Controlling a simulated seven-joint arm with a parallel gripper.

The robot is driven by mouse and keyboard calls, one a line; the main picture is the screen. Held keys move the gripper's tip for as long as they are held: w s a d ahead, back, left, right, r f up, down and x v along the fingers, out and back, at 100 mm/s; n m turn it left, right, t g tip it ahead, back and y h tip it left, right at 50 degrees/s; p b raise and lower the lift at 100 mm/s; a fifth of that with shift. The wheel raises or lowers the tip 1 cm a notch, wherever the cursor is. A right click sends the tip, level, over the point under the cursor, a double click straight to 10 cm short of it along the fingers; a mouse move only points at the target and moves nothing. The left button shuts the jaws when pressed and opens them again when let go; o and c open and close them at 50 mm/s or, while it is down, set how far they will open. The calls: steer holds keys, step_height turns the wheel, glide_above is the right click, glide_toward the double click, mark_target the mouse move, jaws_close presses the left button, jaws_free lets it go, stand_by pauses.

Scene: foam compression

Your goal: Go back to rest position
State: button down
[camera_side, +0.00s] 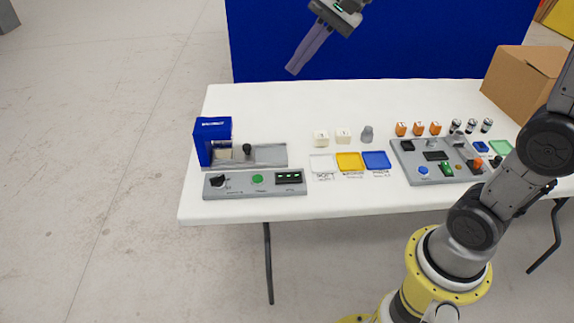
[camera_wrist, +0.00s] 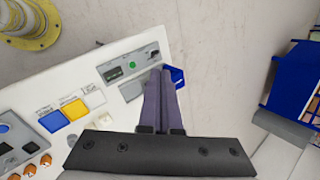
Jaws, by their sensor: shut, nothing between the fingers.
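My gripper (camera_side: 291,71) is high above the back of the white table (camera_side: 300,103), in front of the blue panel. Its long grey fingers are together and empty, tilted down to the left. In the wrist view the closed fingers (camera_wrist: 165,72) hide part of the blue compression machine (camera_wrist: 175,76). In the side view the machine (camera_side: 213,128) stands at the table's left, with a pale block (camera_side: 222,151) inside and a slide with a black knob (camera_side: 247,149) beside it.
A control panel (camera_side: 240,186), white, yellow (camera_side: 349,161) and blue trays (camera_side: 376,160), two white cubes, a grey weight (camera_side: 367,133), orange cubes (camera_side: 418,129) and a grey board (camera_side: 420,173) lie on the table. A cardboard box (camera_side: 515,85) stands back right. The air around my gripper is clear.

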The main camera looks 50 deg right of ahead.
steer(key=s+f+n+h, duration=0.25)
steer(key=s+n, duration=0.35)
steer(key=s, duration=0.9)
steer(key=s+d+f+n+h, duration=0.2)
steer(key=s+d+f+n, duration=0.1)
steer(key=s+f+n, duration=0.2)
step_height(320, 180, down, 2)
steer(key=shift+s+d+f+n, duration=0.25)
steer(key=shift+s+n, duration=0.1)
steer(key=shift+n, duration=0.55)
